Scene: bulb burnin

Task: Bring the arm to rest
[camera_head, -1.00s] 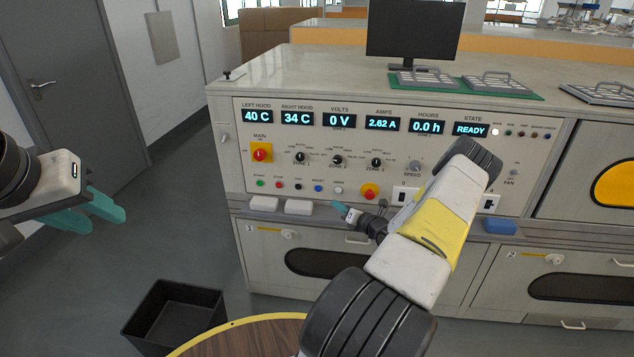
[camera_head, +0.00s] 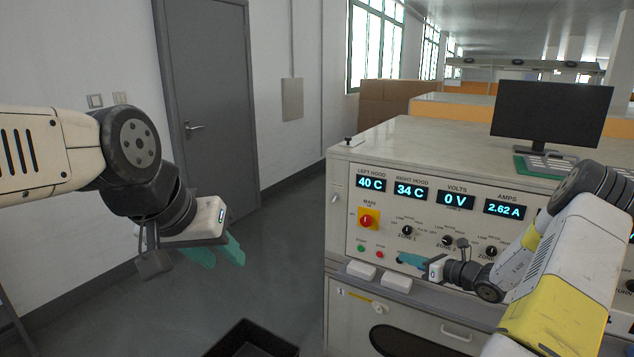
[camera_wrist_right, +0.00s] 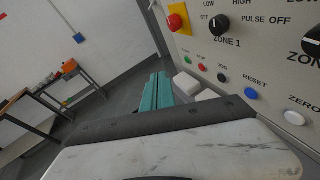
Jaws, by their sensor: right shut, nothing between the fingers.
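My right gripper (camera_head: 408,259) reaches in from the right in the head view, in front of the lower part of the control panel (camera_head: 345,215). Its teal fingers are shut together and hold nothing; they also show closed in the right wrist view (camera_wrist_right: 157,92). My left gripper (camera_head: 218,252) hangs at the left in the head view, over open floor. Its two teal fingers look spread apart, with nothing seen between them.
Two white blocks (camera_head: 361,270) lie on the ledge below the panel, close to my right gripper. The red and yellow main switch (camera_head: 368,219) and several knobs are nearby. A black bin (camera_head: 252,340) stands on the floor. A monitor (camera_head: 552,112) stands on the console.

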